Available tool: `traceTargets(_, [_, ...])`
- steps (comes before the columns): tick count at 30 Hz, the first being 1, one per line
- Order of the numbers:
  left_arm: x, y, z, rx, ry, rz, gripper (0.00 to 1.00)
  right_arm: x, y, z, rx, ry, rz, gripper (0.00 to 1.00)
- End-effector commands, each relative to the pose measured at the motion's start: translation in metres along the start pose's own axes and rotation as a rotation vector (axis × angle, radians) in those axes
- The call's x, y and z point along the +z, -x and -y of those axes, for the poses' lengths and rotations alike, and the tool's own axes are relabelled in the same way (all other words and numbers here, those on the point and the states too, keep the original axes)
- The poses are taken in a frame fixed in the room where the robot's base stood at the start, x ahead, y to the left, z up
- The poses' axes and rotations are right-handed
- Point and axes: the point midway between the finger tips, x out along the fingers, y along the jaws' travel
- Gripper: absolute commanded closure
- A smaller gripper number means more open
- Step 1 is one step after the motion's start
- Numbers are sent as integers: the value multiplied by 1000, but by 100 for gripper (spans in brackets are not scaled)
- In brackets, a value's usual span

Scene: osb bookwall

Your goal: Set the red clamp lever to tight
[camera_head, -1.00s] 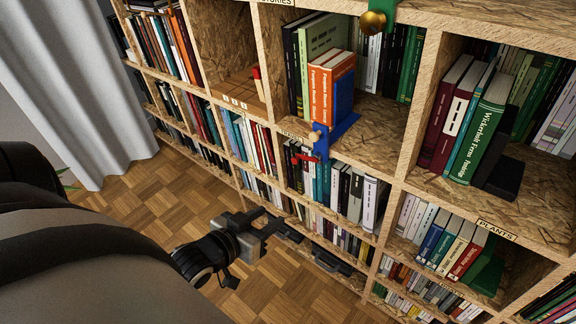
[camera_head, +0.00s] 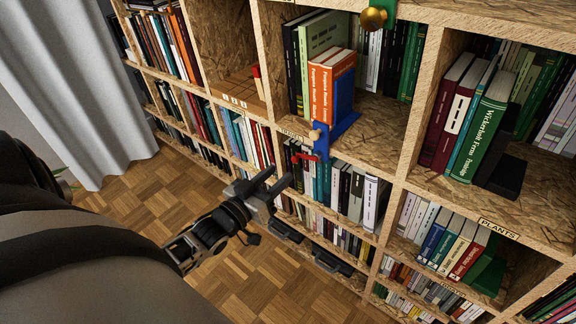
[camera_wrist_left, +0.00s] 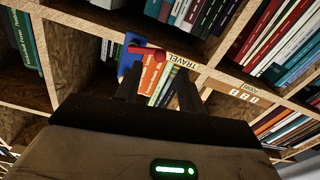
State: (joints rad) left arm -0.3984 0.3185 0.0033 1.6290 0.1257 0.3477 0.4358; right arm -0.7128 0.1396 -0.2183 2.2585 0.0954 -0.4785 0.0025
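The red clamp lever (camera_head: 306,157) sits on the front of a blue clamp or bookend (camera_head: 342,125) at a shelf edge, below the orange books. A tan knob (camera_head: 316,135) is just above it. The lever also shows in the left wrist view (camera_wrist_left: 146,50), beyond the fingers, with blue parts (camera_wrist_left: 127,66) to its left. My left gripper (camera_head: 280,180) is open and empty, a little below and left of the lever in the head view, and appears apart from it. Its two fingers also show in the left wrist view (camera_wrist_left: 159,90). My right gripper is not in view.
Orange books (camera_head: 330,88) stand against the blue part. The bookshelf (camera_head: 385,140) is full of books, and a green clamp with a brass knob (camera_head: 373,18) hangs above. Wooden floor (camera_head: 140,205) is clear at the left, beside a grey curtain (camera_head: 85,85).

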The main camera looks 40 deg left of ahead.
Motion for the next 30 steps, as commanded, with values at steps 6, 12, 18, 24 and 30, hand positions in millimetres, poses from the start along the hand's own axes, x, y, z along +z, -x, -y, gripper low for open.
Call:
traceTargets(6, [1, -36, 0, 0, 2, -1, 61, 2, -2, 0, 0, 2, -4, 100])
traceTargets(12, [1, -49, 0, -1, 2, 1, 61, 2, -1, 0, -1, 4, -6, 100])
traceTargets(18, [0, -50, 0, 0, 2, 2, 61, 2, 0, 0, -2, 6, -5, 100])
traceTargets(24, [0, -50, 0, 0, 2, 1, 94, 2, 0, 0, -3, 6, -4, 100])
traceTargets(30, [-3, -50, -1, 0, -23, 0, 100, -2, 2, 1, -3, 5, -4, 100])
